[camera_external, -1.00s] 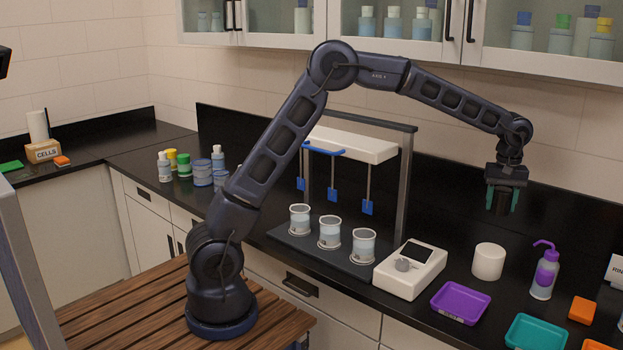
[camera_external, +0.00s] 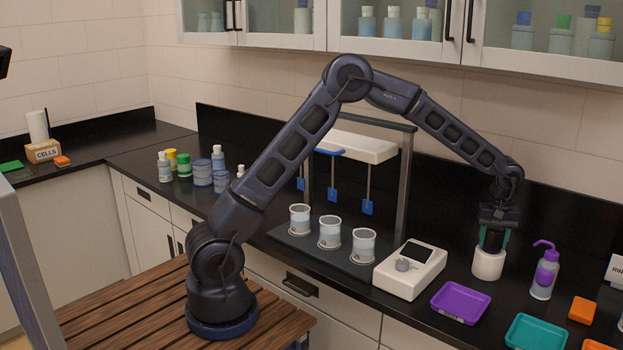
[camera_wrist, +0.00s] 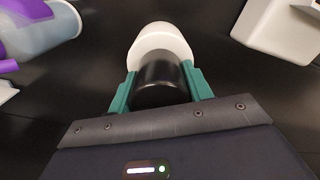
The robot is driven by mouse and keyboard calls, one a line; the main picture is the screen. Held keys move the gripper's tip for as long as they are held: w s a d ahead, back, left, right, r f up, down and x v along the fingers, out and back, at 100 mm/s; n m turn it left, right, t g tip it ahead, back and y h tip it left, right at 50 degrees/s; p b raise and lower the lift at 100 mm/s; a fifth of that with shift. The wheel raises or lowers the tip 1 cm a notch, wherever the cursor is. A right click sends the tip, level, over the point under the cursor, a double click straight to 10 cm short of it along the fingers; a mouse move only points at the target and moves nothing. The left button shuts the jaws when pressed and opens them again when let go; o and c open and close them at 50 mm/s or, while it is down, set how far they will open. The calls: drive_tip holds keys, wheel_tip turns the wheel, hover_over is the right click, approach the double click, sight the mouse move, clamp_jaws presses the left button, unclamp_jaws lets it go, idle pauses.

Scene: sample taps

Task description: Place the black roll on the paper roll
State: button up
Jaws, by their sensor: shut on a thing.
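The black roll (camera_wrist: 160,77) is between the two green fingers of my gripper (camera_wrist: 160,90) in the wrist view. In the external view my gripper (camera_external: 494,240) points down with the dark roll (camera_external: 494,242) between its fingers. The white paper roll (camera_external: 488,264) stands on the black counter directly below it. In the wrist view the paper roll (camera_wrist: 160,40) shows just beyond the black roll, partly hidden by it. The black roll's lower end is at or close to the paper roll's top; I cannot tell whether they touch.
A purple-capped wash bottle (camera_external: 544,272) stands close to the right of the paper roll. A white device with a dark screen (camera_external: 409,270) is to the left. A purple tray (camera_external: 460,302) and a teal tray (camera_external: 535,334) lie in front.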

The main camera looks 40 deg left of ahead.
sight(495, 229)
drive_tip(key=o, duration=1)
drive_tip(key=shift+f, duration=0.1)
wheel_tip(495, 229, up, 11)
drive_tip(key=shift+r, duration=0.65)
